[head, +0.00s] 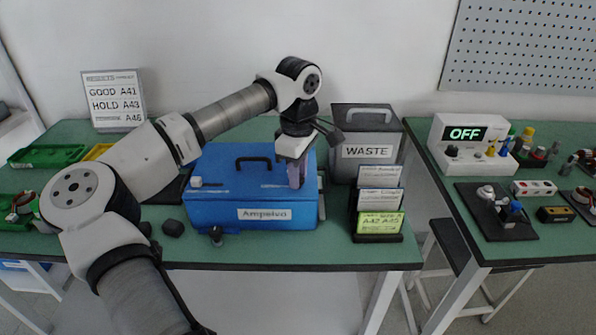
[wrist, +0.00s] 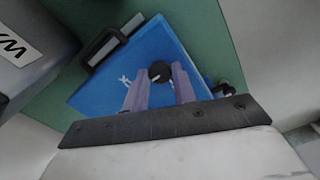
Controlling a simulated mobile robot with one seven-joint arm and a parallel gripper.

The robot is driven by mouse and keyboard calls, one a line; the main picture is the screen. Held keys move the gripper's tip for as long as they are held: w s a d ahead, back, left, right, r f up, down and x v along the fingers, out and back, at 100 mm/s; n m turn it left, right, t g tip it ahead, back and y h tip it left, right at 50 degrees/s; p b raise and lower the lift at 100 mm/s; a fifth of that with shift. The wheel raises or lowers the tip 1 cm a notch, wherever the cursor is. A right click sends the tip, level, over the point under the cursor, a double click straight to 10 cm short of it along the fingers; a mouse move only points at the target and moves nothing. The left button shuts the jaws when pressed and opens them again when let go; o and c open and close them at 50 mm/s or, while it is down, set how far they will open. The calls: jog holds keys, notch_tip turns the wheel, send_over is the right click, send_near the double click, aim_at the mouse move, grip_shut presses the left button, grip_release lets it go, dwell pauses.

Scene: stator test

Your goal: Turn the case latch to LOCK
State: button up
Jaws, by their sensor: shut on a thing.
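The blue case (head: 220,212), labelled "Ampelva", stands shut on the green table with a black handle on its lid. My gripper (head: 296,180) points down at the right part of the case. In the wrist view its two mauve fingers sit on either side of a round black latch knob (wrist: 160,72) with a white mark, on the blue case (wrist: 97,97). The gripper is shut on this knob. In the head view the fingers hide the knob. White lettering beside it is partly covered, so I cannot read which position the mark points to.
A grey WASTE bin (head: 367,136) stands behind and right of the case. A black card rack (head: 378,238) is close to its right front. A second table with an OFF display (head: 465,134) is farther right.

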jog(key=o, duration=1)
notch_tip(320, 180, up, 14)
jog(key=shift+f+b, duration=0.1)
jog(key=shift+b, duration=0.5)
